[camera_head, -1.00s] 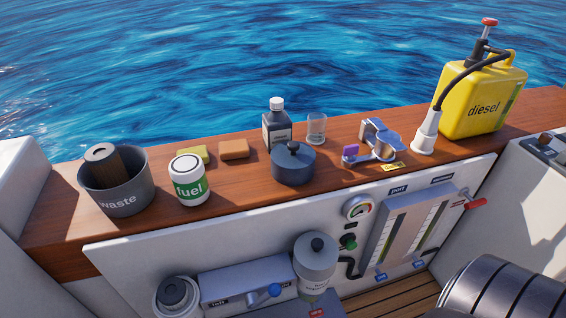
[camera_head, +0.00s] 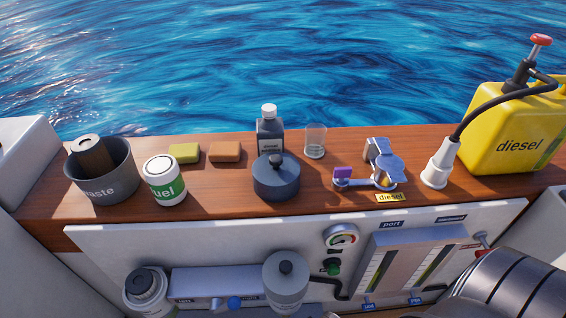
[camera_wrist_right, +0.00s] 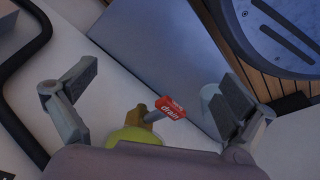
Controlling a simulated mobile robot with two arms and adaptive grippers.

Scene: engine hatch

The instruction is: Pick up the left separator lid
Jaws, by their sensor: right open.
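Two separator units stand low on the white front panel in the head view. The left one (camera_head: 147,290) has a dark round top with a knob, which looks like its lid (camera_head: 142,279). The right one (camera_head: 286,280) has a grey domed top with a dark knob. A dark blue-grey round pot-like piece with a knob (camera_head: 276,178) sits on the wooden ledge. My right gripper (camera_wrist_right: 160,105) is open in the right wrist view. A red "drain" handle (camera_wrist_right: 171,108) and a yellow-green rounded part (camera_wrist_right: 134,138) show between and below its fingers. My left gripper is not in view.
The wooden ledge (camera_head: 225,208) holds a waste bin (camera_head: 117,179), fuel can (camera_head: 164,182), sponges (camera_head: 184,153), dark bottle (camera_head: 270,137), glass (camera_head: 315,142), metal fitting (camera_head: 382,163) and yellow diesel can (camera_head: 510,130). A blue knob (camera_head: 234,303) and black pipe (camera_head: 335,284) lie between panel parts.

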